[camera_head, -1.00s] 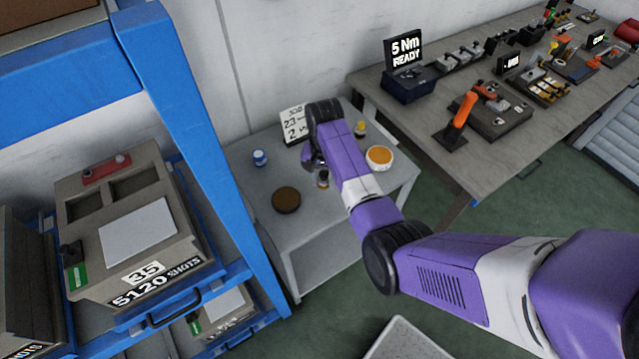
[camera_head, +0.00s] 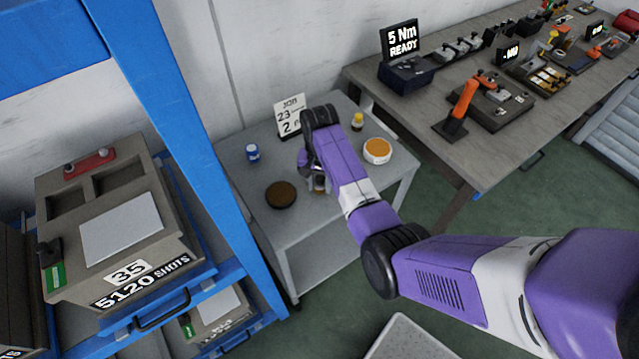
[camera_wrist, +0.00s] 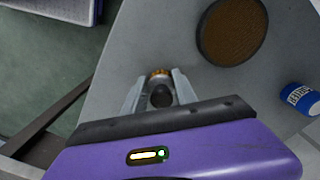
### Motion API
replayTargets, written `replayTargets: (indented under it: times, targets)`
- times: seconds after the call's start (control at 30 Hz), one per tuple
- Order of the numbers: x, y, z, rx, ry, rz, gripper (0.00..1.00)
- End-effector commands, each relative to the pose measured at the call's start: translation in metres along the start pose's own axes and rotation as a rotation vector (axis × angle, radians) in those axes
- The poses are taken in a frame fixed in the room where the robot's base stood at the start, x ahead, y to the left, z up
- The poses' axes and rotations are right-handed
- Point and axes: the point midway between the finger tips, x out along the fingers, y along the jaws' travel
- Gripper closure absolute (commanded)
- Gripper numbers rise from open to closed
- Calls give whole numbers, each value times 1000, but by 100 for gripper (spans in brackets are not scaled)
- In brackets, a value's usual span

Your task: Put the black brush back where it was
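My gripper (camera_wrist: 160,84) points down over the small grey table. Its two fingers lie close on either side of a small upright thing with a dark rounded top and a golden-brown band, which looks like the black brush (camera_wrist: 160,96). The brush also shows below my gripper in the head view (camera_head: 319,185), partly hidden by the fingers. Whether its foot touches the tabletop I cannot tell. A dark round pad or dish with a brown top (camera_head: 282,194) lies on the table to the left of it; it also shows in the wrist view (camera_wrist: 232,28).
The grey table (camera_head: 300,240) also holds a blue-and-white jar (camera_head: 253,153), a job sign (camera_head: 290,116), a yellow-capped bottle (camera_head: 357,121) and a white tub with orange contents (camera_head: 377,151). A blue rack (camera_head: 185,110) stands left, a workbench (camera_head: 420,115) right.

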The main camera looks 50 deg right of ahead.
Motion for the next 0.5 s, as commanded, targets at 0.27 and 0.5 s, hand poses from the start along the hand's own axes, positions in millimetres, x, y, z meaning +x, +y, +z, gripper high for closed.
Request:
replayTargets:
  times: [0.27, 0.5]
  targets:
    - [0, 0, 0, 0, 0, 0, 45]
    - [-6, 0, 0, 0, 2, -1, 45]
